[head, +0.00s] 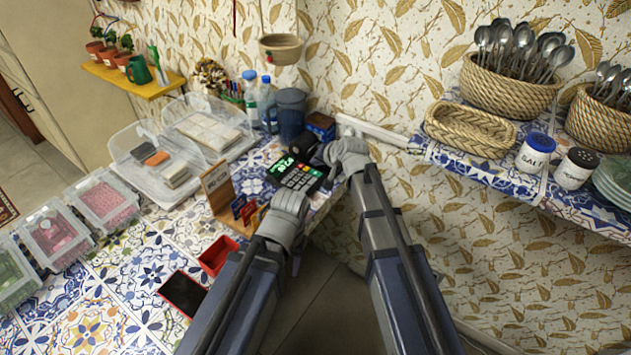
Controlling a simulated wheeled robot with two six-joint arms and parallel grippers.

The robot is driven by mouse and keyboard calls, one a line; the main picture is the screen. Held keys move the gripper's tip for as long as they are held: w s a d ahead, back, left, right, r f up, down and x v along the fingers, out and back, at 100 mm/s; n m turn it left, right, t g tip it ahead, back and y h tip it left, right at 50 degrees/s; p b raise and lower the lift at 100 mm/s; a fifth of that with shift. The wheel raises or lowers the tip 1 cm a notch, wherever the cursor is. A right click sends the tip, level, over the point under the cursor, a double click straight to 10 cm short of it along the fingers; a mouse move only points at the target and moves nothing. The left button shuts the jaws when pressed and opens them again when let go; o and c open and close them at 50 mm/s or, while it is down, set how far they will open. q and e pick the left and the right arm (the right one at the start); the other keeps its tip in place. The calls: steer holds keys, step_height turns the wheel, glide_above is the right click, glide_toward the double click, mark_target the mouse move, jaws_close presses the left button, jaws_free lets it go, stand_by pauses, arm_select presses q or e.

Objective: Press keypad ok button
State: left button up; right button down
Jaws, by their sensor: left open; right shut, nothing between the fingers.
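A dark card terminal with a keypad (297,176) lies on the blue-patterned tiled counter, near its right edge. Its lit green display is at the upper left, with pale keys and some coloured keys beside it. The label of the ok button is too small to read. My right gripper (328,157) is just up and right of the terminal, shut and empty; its fingertips are hard to make out. My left gripper (291,203) is just below the terminal, open, with nothing seen in it. I cannot tell whether either gripper touches the terminal.
A wooden sign (217,187) and a card holder (243,208) stand left of my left gripper. A red tray (217,256) and a dark tablet (183,293) lie nearer. A blue canister (291,112) stands behind the terminal. A tiled shelf (522,182) juts out at right.

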mark_target(312, 170)
arm_select(q)
steer(key=shift+f+b, duration=0.4)
steer(key=shift+f, duration=0.45)
arm_select(e)
steer(key=shift+f, duration=0.85)
arm_select(q)
steer(key=shift+f, duration=0.1)
arm_select(e)
steer(key=shift+f, duration=0.1)
stand_by(0.3)
arm_select(q)
steer(key=shift+f+b, duration=0.3)
steer(key=shift+b, duration=0.1)
arm_select(e)
steer(key=shift+f, duration=0.3)
arm_select(q)
steer(key=shift+f+b, duration=0.35)
arm_select(e)
steer(key=shift+f, duration=0.3)
arm_select(q)
steer(key=shift+r, duration=0.15)
arm_select(e)
steer(key=shift+r, duration=0.15)
arm_select(q)
steer(key=shift+r+p, duration=0.6)
steer(key=shift+p, duration=0.15)
arm_select(e)
steer(key=shift+r, duration=0.6)
